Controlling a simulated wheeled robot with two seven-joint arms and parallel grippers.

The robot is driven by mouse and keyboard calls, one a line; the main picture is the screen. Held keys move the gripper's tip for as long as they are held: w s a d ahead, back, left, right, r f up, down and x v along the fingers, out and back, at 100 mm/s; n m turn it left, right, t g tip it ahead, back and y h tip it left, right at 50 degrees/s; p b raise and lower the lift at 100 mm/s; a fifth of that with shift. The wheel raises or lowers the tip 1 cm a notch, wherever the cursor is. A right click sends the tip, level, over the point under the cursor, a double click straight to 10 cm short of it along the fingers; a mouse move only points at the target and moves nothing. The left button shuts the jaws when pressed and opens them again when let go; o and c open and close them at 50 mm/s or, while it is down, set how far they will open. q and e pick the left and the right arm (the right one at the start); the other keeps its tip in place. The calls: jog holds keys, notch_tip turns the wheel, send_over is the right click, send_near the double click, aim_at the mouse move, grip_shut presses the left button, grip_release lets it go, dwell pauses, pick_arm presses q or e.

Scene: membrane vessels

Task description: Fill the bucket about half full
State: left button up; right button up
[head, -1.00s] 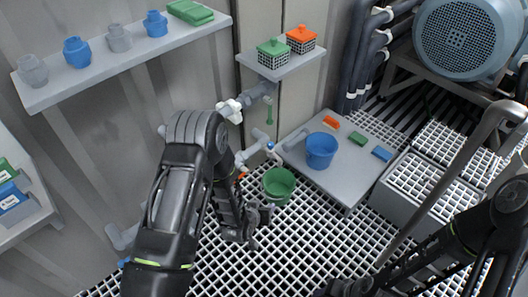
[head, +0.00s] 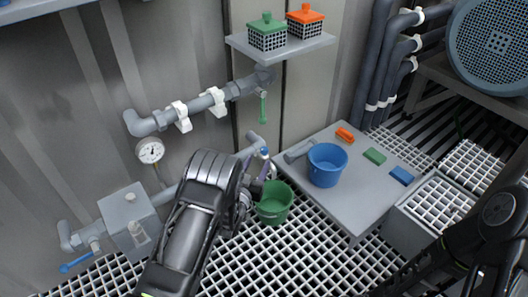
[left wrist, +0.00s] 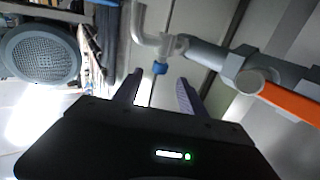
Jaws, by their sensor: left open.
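A green bucket (head: 274,207) stands on the grating, just right of my left gripper. A blue bucket (head: 327,168) stands on the low grey bench. I cannot make out water in either. My left gripper is beside the tap pipe above the green bucket; my arm hides part of it in the head view. In the left wrist view the left gripper (left wrist: 160,84) is open, with nothing between its fingers. Ahead of it are a grey pipe with a blue collar (left wrist: 160,68) and an orange lever (left wrist: 290,102) to the right. The right gripper is out of view.
A wall shelf (head: 280,48) holds a green-lidded and an orange-lidded basket. Pipes, a gauge (head: 150,150) and a grey box line the wall. Open grating lies in front.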

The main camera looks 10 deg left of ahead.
aim_at(263, 154)
pick_arm(q)
jog(key=shift+w, duration=0.55)
jog(key=w, duration=0.2)
jog(key=w+b, duration=0.1)
jog(key=w, duration=0.1)
jog(key=w+b, duration=0.1)
jog(key=w, duration=0.1)
jog(key=shift+d+f, duration=0.15)
jog(key=shift+d, duration=0.25)
jog(key=shift+w, duration=0.35)
jog(key=shift+c, duration=0.4)
grip_shut()
